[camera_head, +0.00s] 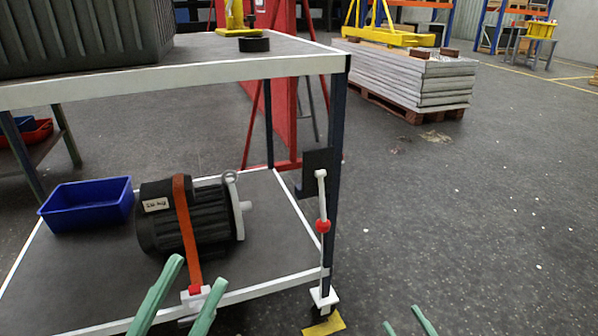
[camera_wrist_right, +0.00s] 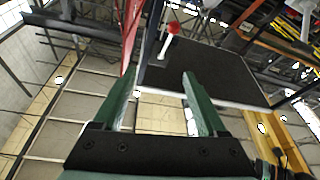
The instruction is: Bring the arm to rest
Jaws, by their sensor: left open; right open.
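My left gripper (camera_head: 198,270) is at the bottom of the head view, in front of the lower shelf's front edge. Its green fingers are apart, with nothing seen held between them. My right gripper (camera_head: 401,316) shows only its green fingertips at the bottom edge, over open floor right of the cart. In the right wrist view my right gripper (camera_wrist_right: 158,74) is open and empty. A white lever with a red ball (camera_wrist_right: 174,27) appears beyond its fingers there. The arm links are out of the head view.
A cart (camera_head: 300,263) carries a black motor (camera_head: 215,218) with an orange strap (camera_head: 186,225) and a blue bin (camera_head: 88,204) on its lower shelf. A white rod with a red ball (camera_head: 323,226) stands by its right post. Floor at right is clear.

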